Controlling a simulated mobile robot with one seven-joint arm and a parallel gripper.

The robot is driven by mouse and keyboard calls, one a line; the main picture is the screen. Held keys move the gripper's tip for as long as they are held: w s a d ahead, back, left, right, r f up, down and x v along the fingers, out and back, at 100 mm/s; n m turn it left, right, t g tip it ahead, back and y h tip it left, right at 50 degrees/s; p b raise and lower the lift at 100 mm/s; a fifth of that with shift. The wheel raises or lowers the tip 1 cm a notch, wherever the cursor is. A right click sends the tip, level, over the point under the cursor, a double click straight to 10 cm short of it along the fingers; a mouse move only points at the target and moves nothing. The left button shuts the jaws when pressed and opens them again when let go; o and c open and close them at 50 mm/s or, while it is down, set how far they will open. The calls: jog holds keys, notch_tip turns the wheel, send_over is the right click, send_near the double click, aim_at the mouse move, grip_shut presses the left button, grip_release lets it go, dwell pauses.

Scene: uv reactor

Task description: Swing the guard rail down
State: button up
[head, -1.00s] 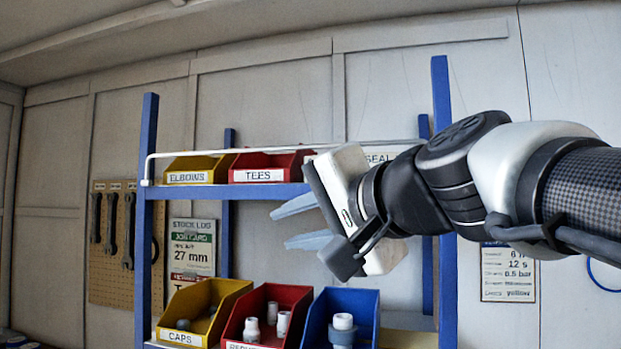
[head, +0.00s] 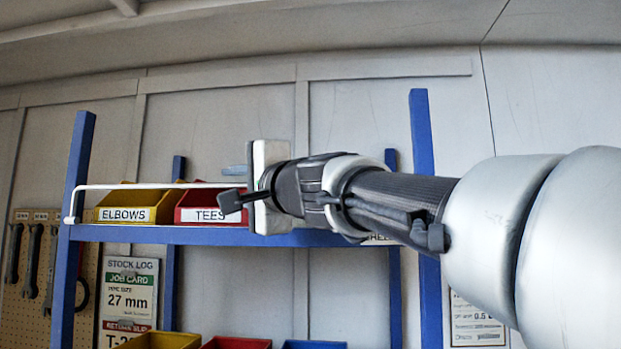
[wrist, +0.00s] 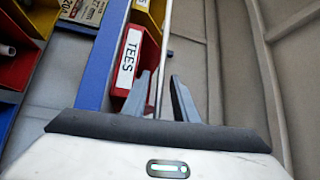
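The guard rail (head: 140,187) is a thin white bar along the front of the upper shelf, in front of the bins. Its left end bends down at the left blue post, and its right part is hidden behind my gripper and arm. My gripper (head: 235,172) is at the right end of the red TEES bin, pointing left; one finger shows in the head view. In the wrist view my gripper (wrist: 160,80) is open, and the rail (wrist: 164,40) runs between the two fingers in the picture. I cannot tell whether they touch it.
The upper shelf (head: 150,234) holds a yellow ELBOWS bin (head: 125,206) and the red TEES bin (head: 200,206). Blue posts (head: 72,180) stand at both ends. More bins sit below. A tool board (head: 25,290) hangs at left. The wall above the rail is clear.

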aim_at(226, 186)
jog(key=shift+p+x, duration=0.45)
jog(key=shift+x, duration=1.35)
grip_shut()
